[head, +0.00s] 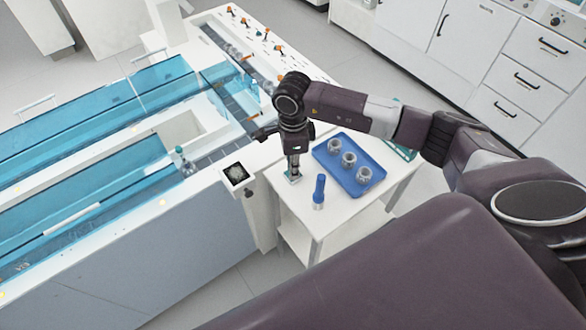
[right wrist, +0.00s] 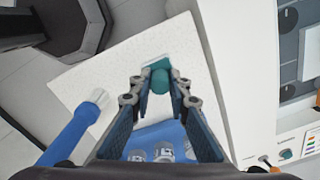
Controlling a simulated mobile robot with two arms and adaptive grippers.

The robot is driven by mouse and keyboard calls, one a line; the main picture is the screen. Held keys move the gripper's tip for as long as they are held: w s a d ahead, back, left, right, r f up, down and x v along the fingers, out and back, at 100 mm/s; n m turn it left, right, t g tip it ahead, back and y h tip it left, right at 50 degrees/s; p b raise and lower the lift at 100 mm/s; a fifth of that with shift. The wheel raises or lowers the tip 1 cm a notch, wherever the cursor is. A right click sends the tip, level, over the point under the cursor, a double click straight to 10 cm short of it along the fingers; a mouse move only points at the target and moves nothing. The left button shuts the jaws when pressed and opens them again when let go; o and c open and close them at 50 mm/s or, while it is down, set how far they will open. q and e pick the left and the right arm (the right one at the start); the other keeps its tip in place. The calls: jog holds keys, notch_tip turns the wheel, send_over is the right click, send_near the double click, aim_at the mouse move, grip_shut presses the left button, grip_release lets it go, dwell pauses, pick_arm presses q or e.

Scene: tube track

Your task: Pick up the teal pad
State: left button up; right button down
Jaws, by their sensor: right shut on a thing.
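The teal pad (right wrist: 160,80) shows in the right wrist view as a rounded teal knob with a flatter, paler teal piece at its far side. My right gripper (right wrist: 161,88) is shut on it, one finger on each side. In the head view the gripper (head: 293,170) points straight down over the white side table, left of the blue tray, and the pad's edge (head: 292,179) shows at its tips. The pad is at or just above the tabletop; I cannot tell which. My left gripper is not in view.
A blue tray (head: 331,152) with three clear jars lies on the white side table (head: 330,214). A blue-handled brush (head: 319,188) stands near the front; it also shows in the right wrist view (right wrist: 70,137). The tube track machine (head: 200,198) with a small dark screen stands left.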

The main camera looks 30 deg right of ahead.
notch_tip(320, 180, up, 20)
jog(key=b, duration=0.3)
jog(key=shift+f, duration=0.1)
jog(key=c, duration=2.5)
grip_release()
grip_shut()
